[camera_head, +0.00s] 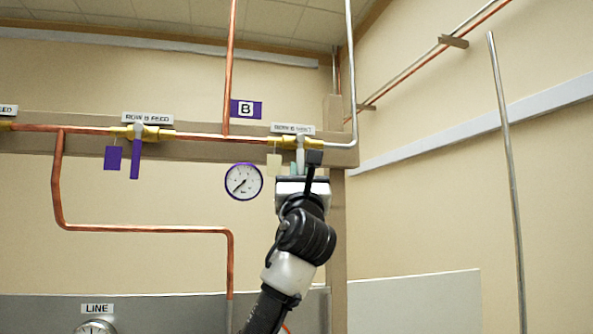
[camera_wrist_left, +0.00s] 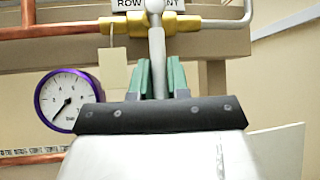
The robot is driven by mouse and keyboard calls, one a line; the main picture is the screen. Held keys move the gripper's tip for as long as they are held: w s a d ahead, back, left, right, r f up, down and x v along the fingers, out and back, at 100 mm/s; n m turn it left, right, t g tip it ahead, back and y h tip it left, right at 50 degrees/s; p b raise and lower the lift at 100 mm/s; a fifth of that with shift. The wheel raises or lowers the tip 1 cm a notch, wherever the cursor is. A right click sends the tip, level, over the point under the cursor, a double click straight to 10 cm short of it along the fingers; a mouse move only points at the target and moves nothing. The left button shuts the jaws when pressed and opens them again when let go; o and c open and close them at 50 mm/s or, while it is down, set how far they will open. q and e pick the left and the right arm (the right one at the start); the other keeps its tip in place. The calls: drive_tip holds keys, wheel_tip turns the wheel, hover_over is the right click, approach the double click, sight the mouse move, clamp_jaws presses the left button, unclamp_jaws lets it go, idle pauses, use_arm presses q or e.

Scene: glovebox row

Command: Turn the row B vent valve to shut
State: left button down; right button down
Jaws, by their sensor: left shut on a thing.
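The row B vent valve (camera_head: 290,142) is a brass body on the copper pipe under a label that reads as row B vent. Its pale grey lever (camera_wrist_left: 157,62) hangs straight down, across the pipe. My left gripper (camera_wrist_left: 158,78) comes up from below, its green-tipped fingers on either side of the lever's lower part and shut on it. In the head view the left gripper (camera_head: 301,170) partly hides the lever. A blank cream tag (camera_wrist_left: 114,68) hangs just left of the lever. My right gripper is in neither view.
The row B feed valve (camera_head: 148,133) has a purple lever (camera_head: 135,160) hanging down and a purple tag (camera_head: 113,158). A purple-rimmed gauge (camera_head: 243,181) sits close to the left of my gripper. A wooden post (camera_head: 337,230) stands behind my arm at right.

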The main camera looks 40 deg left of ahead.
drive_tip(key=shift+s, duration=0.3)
use_arm(q)
drive_tip(key=c, duration=1.1)
unclamp_jaws()
drive_tip(key=shift+a, duration=0.1)
drive_tip(key=b+v, duration=0.5)
drive_tip(key=v, duration=0.5)
drive_tip(key=shift+s+f, duration=0.25)
drive_tip(key=shift+f, duration=0.05)
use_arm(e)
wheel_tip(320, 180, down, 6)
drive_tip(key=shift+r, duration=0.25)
